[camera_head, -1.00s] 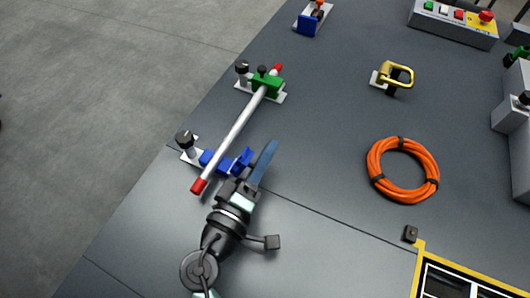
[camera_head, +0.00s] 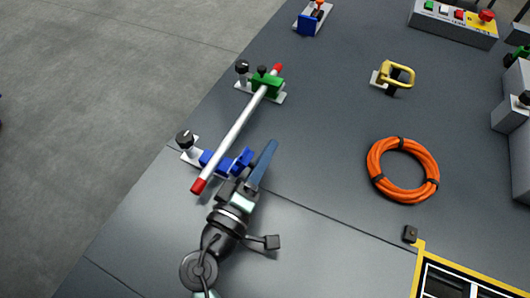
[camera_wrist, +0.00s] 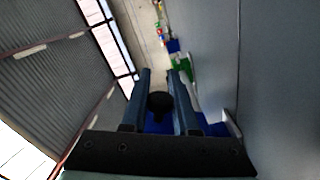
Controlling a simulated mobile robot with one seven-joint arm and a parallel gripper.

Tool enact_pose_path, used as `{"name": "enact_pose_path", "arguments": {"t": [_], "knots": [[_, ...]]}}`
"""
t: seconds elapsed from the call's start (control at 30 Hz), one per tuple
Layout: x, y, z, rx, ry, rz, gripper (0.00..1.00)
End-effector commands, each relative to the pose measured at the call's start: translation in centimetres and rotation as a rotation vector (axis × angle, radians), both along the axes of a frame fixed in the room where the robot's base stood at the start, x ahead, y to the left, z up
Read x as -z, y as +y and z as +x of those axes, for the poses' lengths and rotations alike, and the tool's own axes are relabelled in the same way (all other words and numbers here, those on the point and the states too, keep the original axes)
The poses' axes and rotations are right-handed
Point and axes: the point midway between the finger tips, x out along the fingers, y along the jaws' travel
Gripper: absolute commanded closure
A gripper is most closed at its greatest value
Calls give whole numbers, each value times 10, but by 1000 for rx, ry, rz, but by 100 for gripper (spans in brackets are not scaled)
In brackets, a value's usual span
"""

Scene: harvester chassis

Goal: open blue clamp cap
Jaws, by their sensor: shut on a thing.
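The blue clamp (camera_head: 210,159) sits on a small pale plate near the deck's left edge, under the red-tipped white rod (camera_head: 237,130). Its blue cap (camera_head: 242,159) stands to the right of the rod, which looks uncovered there. My gripper (camera_wrist: 159,78) is at the cap, its fingers on either side of a black knob (camera_wrist: 160,104) and shut on it. Blue clamp parts show behind the fingers in the wrist view. In the head view my gripper (camera_head: 251,172) partly hides the cap and the knob.
A green clamp (camera_head: 267,83) holds the rod's far end. Black posts stand beside both clamps. An orange cable coil (camera_head: 403,170), a yellow handle (camera_head: 396,76) and a button box (camera_head: 453,24) are to the right. The deck between the rod and the coil is clear.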

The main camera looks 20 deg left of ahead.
Motion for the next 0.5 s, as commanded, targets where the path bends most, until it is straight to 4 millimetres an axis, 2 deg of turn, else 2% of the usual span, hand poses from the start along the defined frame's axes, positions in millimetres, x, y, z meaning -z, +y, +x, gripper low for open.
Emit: {"name": "enact_pose_path", "arguments": {"t": [0.37,0.5], "knots": [[0,0,0,0,1,-5,100],[-7,4,0,0,3,-85,100]]}}
